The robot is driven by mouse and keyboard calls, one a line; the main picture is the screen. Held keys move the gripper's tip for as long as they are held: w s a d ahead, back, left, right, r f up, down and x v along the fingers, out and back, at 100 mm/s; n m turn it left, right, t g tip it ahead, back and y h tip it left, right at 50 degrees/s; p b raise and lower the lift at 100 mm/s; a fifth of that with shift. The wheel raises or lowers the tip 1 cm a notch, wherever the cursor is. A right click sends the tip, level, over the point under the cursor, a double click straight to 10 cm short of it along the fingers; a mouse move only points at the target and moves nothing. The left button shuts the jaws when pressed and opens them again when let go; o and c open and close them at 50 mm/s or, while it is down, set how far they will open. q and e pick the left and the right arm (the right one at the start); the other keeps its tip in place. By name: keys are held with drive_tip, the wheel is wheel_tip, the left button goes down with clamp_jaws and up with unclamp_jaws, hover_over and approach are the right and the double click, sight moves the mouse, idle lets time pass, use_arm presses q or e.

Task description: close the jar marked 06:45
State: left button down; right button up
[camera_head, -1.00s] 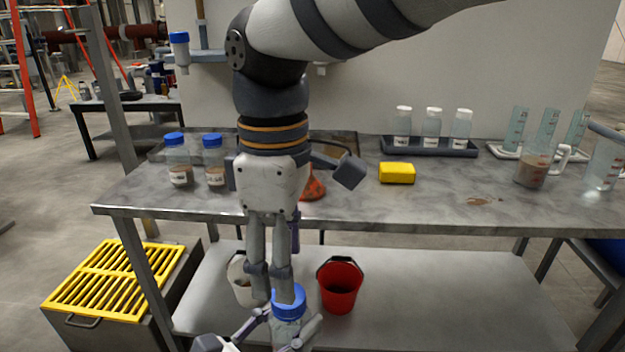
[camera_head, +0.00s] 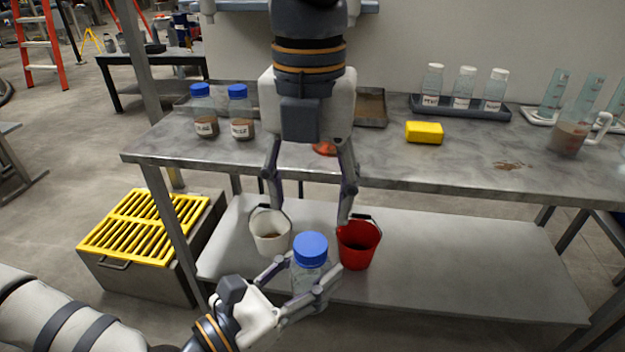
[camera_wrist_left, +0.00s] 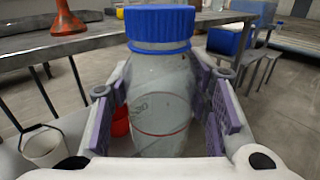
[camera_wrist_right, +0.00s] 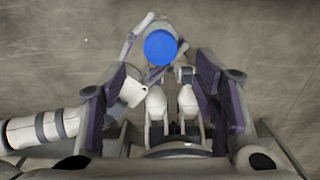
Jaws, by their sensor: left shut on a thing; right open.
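A clear jar (camera_head: 308,277) with a blue lid (camera_head: 310,249) is held in front of the table. My left gripper (camera_head: 300,285) is shut around its body. In the left wrist view the jar (camera_wrist_left: 160,105) is upright between the fingers, and its blue lid (camera_wrist_left: 160,24) sits on its mouth; I cannot tell how tight. Faint marking shows on the glass but I cannot read it. My right gripper (camera_head: 310,205) is open and empty above the jar, fingers pointing down. The right wrist view shows the lid (camera_wrist_right: 160,47) from above, beyond the open fingers.
Two blue-lidded jars (camera_head: 205,118) with brown contents stand on the table (camera_head: 400,165). White-capped bottles (camera_head: 463,90) stand in a dark tray (camera_head: 455,112). A yellow sponge (camera_head: 424,132) lies nearby. A white bucket (camera_head: 269,232) and a red bucket (camera_head: 358,245) are on the lower shelf (camera_head: 450,255).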

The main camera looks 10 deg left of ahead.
sight(311, 243)
wheel_tip(311, 243, down, 8)
drive_tip(key=shift+r, duration=0.2)
drive_tip(key=shift+c, duration=0.2)
drive_tip(key=c, duration=1.2)
drive_tip(key=m, duration=1)
drive_tip(key=shift+m, duration=0.4)
drive_tip(key=m, duration=1.2)
drive_tip(key=o, duration=1.3)
